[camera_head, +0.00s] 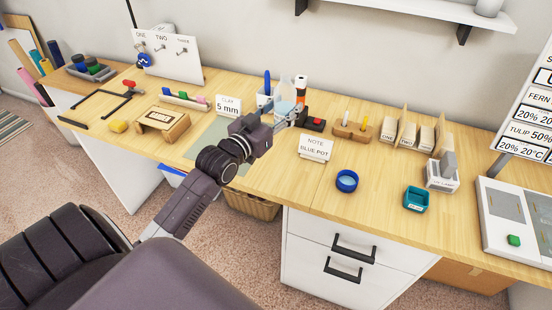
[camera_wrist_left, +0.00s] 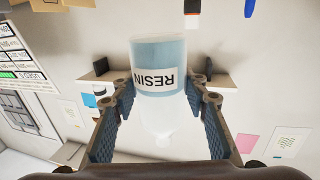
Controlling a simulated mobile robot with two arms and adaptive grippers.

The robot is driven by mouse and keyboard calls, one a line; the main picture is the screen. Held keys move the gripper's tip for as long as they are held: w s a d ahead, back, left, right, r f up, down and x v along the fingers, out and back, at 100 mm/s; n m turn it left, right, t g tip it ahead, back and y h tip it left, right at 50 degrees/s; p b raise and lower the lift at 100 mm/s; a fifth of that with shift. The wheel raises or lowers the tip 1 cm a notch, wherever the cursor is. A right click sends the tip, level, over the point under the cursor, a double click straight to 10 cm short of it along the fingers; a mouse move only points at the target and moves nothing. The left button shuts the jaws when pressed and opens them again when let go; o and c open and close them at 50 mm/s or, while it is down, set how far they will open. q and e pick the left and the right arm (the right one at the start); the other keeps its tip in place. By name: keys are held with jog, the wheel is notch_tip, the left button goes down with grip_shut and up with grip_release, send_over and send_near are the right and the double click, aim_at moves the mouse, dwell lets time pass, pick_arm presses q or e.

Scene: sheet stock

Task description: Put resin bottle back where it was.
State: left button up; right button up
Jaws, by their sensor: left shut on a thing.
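The resin bottle (camera_wrist_left: 158,52), clear with bluish liquid and a RESIN label, is between the fingers of my left gripper (camera_wrist_left: 160,92) in the left wrist view. It appears upside down there, its neck toward the bottom of the picture. In the head view the bottle (camera_head: 284,97) is partly hidden at the back of the desk. My left gripper (camera_head: 284,116) is shut on it there. Whether the bottle touches the desk I cannot tell. My right gripper is not in view.
A NOTE BLUE POT card (camera_head: 316,148) stands in front.

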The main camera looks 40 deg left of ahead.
pick_arm(q)
notch_tip(320, 180, down, 14)
jog(key=shift+d+f, duration=0.1)
jog(key=shift+f, duration=0.15)
notch_tip(320, 180, down, 4)
jog(key=shift+r+b, duration=0.1)
jog(key=shift+b, duration=0.25)
jog(key=o, duration=1.3)
jog(key=shift+f, duration=0.25)
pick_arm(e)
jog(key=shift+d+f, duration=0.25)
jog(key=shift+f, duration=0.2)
